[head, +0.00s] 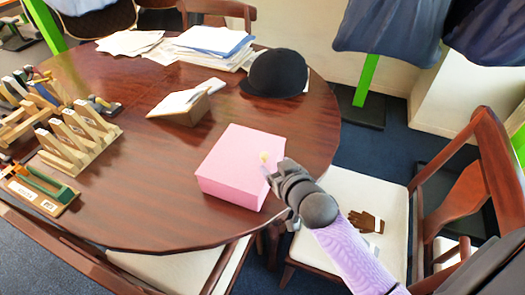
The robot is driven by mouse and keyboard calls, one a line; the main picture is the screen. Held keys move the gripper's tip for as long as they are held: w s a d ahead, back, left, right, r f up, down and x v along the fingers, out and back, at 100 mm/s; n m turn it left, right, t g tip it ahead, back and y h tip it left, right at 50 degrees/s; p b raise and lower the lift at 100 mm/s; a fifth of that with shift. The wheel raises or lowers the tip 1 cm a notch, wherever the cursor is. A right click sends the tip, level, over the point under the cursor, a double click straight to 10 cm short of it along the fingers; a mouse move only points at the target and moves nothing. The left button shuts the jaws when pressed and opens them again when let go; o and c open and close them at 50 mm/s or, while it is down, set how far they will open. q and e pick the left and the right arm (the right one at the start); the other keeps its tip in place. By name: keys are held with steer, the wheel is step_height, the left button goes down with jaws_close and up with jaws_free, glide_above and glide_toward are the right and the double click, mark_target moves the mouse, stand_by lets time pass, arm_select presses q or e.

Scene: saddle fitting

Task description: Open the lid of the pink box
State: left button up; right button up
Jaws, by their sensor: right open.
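The pink box (240,165) sits on the round wooden table near its front right edge, with its lid down. A small pale yellow spot (264,156) shows on the right part of its top. My right gripper (267,172) reaches in from the lower right, and its tip is at the box's right side, close to the yellow spot. I cannot tell whether it touches the box. It covers part of the box's right edge. My left gripper is not in view.
A black cap (275,73) and paper stacks (212,42) lie at the back of the table (135,195). A wooden holder with papers (182,106) stands behind the box. Wooden racks (78,140) fill the left side. A chair with brown gloves (366,221) stands at right.

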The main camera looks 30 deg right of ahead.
mark_target(265, 156)
steer(key=x, duration=0.2)
steer(key=b+x, duration=0.2)
steer(key=x, duration=0.1)
steer(key=shift+w+f, duration=0.25)
steer(key=shift+f, duration=0.15)
steer(key=shift+w+f, duration=0.1)
steer(key=shift+w, duration=0.45)
jaws_close()
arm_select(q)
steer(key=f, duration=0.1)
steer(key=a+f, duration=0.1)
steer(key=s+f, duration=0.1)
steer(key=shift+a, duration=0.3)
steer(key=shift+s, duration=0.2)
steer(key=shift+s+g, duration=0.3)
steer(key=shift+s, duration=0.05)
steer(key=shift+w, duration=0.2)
